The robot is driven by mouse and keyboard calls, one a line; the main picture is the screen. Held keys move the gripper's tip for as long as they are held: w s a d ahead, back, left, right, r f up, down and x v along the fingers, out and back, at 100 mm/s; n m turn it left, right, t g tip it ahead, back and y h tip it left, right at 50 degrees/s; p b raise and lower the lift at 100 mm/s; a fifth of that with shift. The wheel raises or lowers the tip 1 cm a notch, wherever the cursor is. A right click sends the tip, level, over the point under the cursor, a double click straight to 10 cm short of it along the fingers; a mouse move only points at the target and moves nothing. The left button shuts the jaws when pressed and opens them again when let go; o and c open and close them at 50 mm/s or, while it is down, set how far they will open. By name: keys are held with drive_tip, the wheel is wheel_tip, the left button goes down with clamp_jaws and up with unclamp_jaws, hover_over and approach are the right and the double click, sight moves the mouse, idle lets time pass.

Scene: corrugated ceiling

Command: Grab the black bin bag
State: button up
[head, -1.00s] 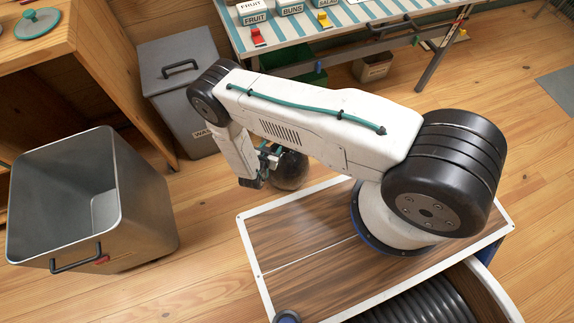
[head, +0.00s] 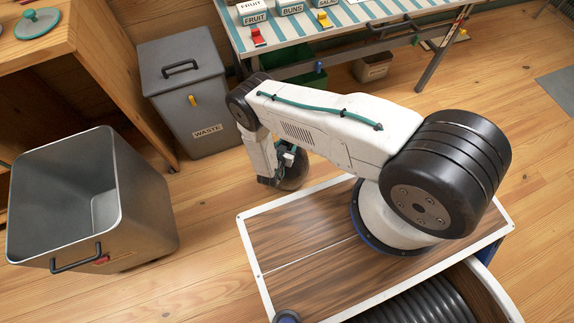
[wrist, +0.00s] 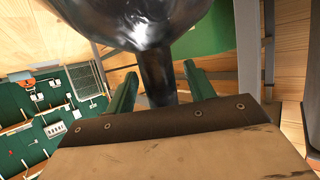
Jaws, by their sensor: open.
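The black bin bag (head: 294,174) shows in the head view as a dark, rounded, shiny shape, partly hidden behind my gripper (head: 272,172). In the wrist view the bag (wrist: 145,22) fills the top middle, and its narrow dark neck (wrist: 157,75) comes down between my two green fingers. My gripper (wrist: 158,88) is open there, with one finger on each side of the neck and a gap visible around it. The bag's far side is hidden, and I cannot tell what it rests on.
A grey lidded waste bin (head: 187,92) stands behind my arm. An open, empty metal bin (head: 145,215) with a black handle stands at the left. A striped table (head: 290,40) is at the back, a wooden cabinet (head: 100,65) at the left. Floor between the bins is clear.

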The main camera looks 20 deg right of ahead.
clamp_jaws()
idle(1.4)
